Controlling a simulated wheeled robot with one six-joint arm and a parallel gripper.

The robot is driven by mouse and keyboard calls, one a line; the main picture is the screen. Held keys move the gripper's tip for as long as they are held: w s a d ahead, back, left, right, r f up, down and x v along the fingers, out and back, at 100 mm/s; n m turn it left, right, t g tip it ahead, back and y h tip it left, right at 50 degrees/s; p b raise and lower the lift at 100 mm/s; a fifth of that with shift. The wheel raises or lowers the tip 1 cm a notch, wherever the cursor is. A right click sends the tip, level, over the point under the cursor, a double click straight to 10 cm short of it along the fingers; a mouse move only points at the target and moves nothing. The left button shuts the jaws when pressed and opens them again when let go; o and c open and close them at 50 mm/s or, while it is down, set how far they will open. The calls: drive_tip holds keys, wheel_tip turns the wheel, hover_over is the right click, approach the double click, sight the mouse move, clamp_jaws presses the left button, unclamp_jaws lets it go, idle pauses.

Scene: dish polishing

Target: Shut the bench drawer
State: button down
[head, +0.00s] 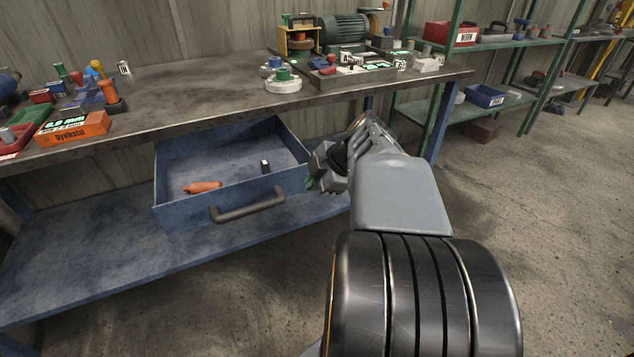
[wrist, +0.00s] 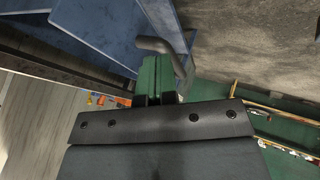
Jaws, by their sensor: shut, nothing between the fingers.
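The blue bench drawer (head: 184,214) stands open below the bench top, pulled out toward me. Its dark handle (head: 249,207) is on the front panel. An orange object and a small dark and white object lie inside it. My gripper (head: 313,184) is at the right end of the drawer front, right of the handle. In the wrist view, its green fingers (wrist: 155,77) are shut and empty. The handle (wrist: 165,48) shows close by their tips, with the blue drawer (wrist: 110,25) beyond. I cannot tell whether the fingers touch the drawer or the handle.
The bench top (head: 185,110) carries an orange box (head: 72,129), tools and a green motor (head: 343,28). A blue lower shelf (head: 90,250) runs under the drawer. Green shelving (head: 435,115) stands at the right. The concrete floor (head: 550,200) at the right is clear.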

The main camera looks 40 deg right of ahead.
sight(286, 193)
drive_tip(key=w+f, duration=0.2)
drive_tip(key=w+a+f+b, duration=0.1)
drive_tip(key=w+f, duration=0.2)
drive_tip(key=shift+w+a, duration=0.1)
drive_tip(key=shift+w, duration=1.05)
